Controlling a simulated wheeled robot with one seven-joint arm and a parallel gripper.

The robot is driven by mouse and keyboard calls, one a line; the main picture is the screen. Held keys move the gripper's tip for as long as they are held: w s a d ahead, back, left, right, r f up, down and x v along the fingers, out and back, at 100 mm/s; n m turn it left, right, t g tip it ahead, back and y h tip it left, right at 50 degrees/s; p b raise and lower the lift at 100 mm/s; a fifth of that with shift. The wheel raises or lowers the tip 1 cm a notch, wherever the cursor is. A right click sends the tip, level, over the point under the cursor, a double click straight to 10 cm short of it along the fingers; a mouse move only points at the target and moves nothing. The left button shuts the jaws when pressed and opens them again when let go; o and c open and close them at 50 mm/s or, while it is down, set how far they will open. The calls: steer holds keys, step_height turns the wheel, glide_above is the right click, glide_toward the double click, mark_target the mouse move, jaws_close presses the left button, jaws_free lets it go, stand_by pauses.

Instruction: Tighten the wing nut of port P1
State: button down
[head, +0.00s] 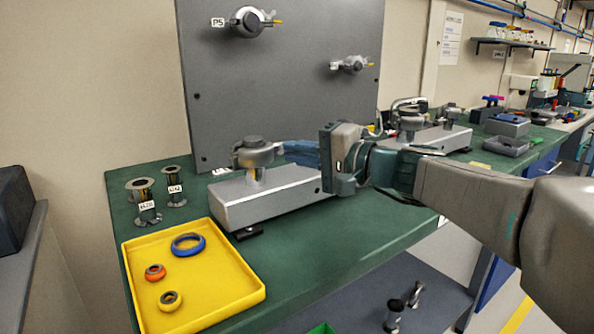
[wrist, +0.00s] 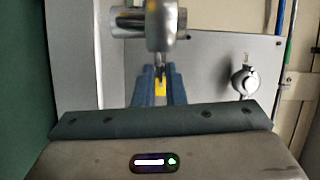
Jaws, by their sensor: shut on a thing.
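A silver clamp (head: 255,152) sits on a short post on the left grey metal block (head: 270,194). My gripper (head: 288,150) reaches in from the right, its blue fingers level with the clamp's right side. In the wrist view my gripper (wrist: 160,72) has its two blue fingers close around a small yellow wing nut (wrist: 160,88), below the silver rounded clamp (wrist: 162,25). In the head view the fingers hide the wing nut. A small label left of the block is partly hidden, so I cannot read the port's name.
A grey upright panel (head: 290,95) behind carries a port labelled P5 (head: 250,22) and another fitting (head: 350,64). A yellow tray (head: 235,280) with several rings lies at the front left. Metal flanged pieces (head: 142,190) stand on the green bench. Another block (head: 440,138) stands right.

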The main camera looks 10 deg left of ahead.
steer(key=shift+f+m+t+y+b, duration=0.15)
steer(key=shift+m+t+y+b, duration=0.25)
steer(key=shift+m+b, duration=0.8)
steer(key=shift+f+m+t+y+b, duration=0.15)
steer(key=shift+m+t+y+b, duration=0.2)
steer(key=shift+m+b, duration=0.85)
steer(key=shift+f+m+t+y+b, duration=0.2)
steer(key=shift+m+y+b, duration=0.4)
steer(key=shift+m, duration=1)
steer(key=shift+m+t+b, duration=0.25)
steer(key=shift+m+b, duration=0.05)
steer(key=c, duration=1.6)
jaws_free()
steer(key=shift+r, duration=0.1)
steer(key=shift+c, duration=0.2)
steer(key=shift+s, duration=0.1)
steer(key=p+v, duration=0.2)
steer(key=v, duration=1.2)
steer(key=shift+r, duration=0.15)
steer(key=shift+r, duration=0.1)
